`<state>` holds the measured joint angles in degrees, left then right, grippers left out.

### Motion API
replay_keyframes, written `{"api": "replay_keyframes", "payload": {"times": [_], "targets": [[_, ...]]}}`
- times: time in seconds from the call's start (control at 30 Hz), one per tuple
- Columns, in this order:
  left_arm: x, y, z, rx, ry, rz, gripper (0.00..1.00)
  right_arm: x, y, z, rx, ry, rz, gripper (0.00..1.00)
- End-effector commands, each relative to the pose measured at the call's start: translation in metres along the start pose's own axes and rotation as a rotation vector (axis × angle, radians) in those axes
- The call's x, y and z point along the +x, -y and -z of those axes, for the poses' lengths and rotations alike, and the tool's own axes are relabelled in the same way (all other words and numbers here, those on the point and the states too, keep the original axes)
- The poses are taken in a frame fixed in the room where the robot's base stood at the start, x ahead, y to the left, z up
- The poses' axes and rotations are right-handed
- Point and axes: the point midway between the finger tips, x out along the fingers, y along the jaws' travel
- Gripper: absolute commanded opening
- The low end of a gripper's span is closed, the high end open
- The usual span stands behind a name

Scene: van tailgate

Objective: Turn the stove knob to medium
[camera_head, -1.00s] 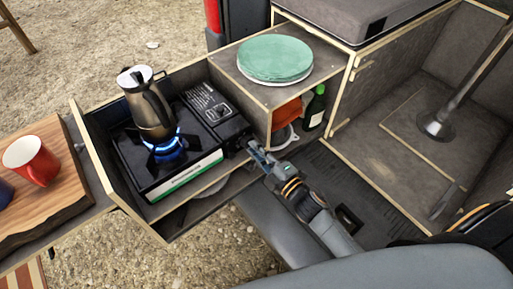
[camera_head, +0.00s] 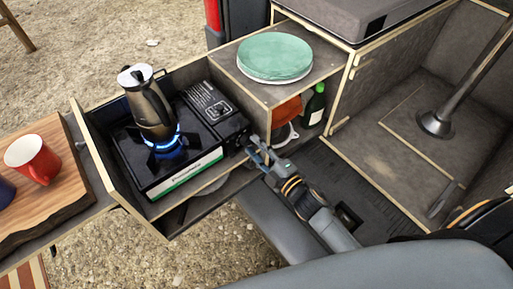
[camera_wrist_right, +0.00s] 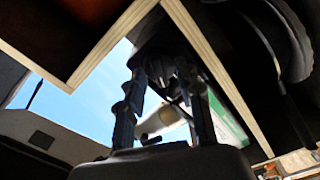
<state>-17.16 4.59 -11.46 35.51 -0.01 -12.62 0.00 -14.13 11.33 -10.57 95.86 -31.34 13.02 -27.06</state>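The black camping stove (camera_head: 185,165) sits in the pull-out drawer, with a metal coffee pot (camera_head: 150,108) over a low blue flame. The control panel (camera_head: 226,122) is at the stove's right end. My right gripper (camera_head: 257,152) is just right of that panel, at the knob end, with its fingers apart. In the right wrist view the gripper (camera_wrist_right: 163,85) has its two fingers spread. A dark, knob-like part (camera_wrist_right: 160,68) shows between or just beyond the fingertips; I cannot tell whether they touch it. The knob is hidden in the head view. My left gripper is not in view.
Green plates (camera_head: 275,57) lie on the cabinet top beside the drawer. A green bottle (camera_head: 315,104) stands in the compartment below. A red mug (camera_head: 32,158) stands on a wooden board (camera_head: 60,190) at the left. The drawer's wooden wall (camera_head: 120,190) edges the stove.

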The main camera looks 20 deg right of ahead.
Motion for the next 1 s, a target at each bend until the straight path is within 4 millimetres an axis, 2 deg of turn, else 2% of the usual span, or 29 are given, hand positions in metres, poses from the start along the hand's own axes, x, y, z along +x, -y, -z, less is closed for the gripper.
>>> {"api": "replay_keyframes", "payload": {"times": [0.23, 0.37, 0.7, 0.83, 1.0], "targets": [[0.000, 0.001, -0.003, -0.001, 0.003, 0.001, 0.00, -0.002, 0.000, 0.000, 0.000, 0.000, 0.000, 0.35], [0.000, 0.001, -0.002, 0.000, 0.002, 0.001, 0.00, -0.014, 0.001, 0.000, 0.000, 0.001, 0.002, 0.35], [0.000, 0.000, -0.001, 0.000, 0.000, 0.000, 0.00, -0.084, 0.001, 0.000, 0.001, 0.002, 0.003, 0.35], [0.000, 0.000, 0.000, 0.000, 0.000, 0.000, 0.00, -0.105, 0.001, 0.000, 0.000, 0.001, 0.002, 0.35], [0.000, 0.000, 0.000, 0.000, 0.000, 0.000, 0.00, -0.118, 0.000, 0.000, 0.000, 0.000, 0.000, 0.35]]}}
